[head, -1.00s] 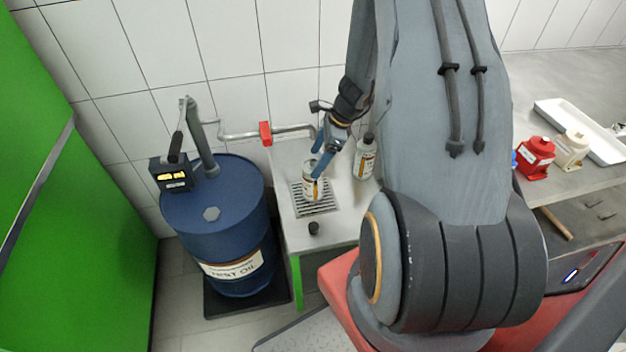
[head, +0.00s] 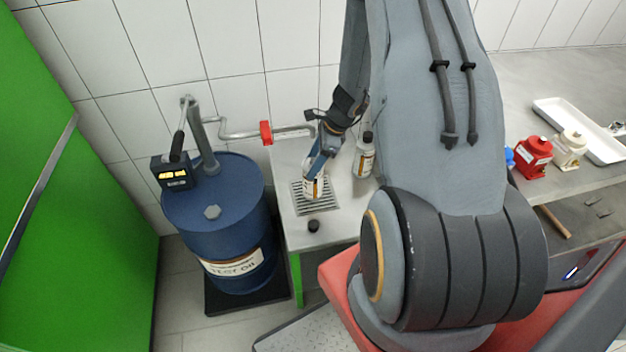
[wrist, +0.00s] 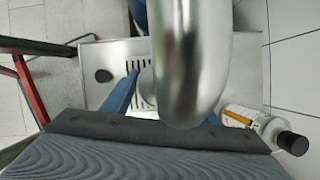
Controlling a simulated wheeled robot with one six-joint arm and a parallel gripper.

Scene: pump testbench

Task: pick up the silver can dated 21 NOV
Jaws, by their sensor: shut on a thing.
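A small silver can with a white and orange label (head: 313,187) stands upright at the drip grate (head: 299,205) on the small bench in the head view. Its date is too small to read. My gripper (head: 316,171) comes down from above right and is shut on the upper part of this can, its blue fingers partly covering it.
A capped bottle (head: 364,158) stands close to the right of my gripper, also in the wrist view (wrist: 255,122). A black cap (head: 313,226) lies in front of the grate. A pipe with a red fitting (head: 266,133) runs behind, from the blue drum (head: 215,235).

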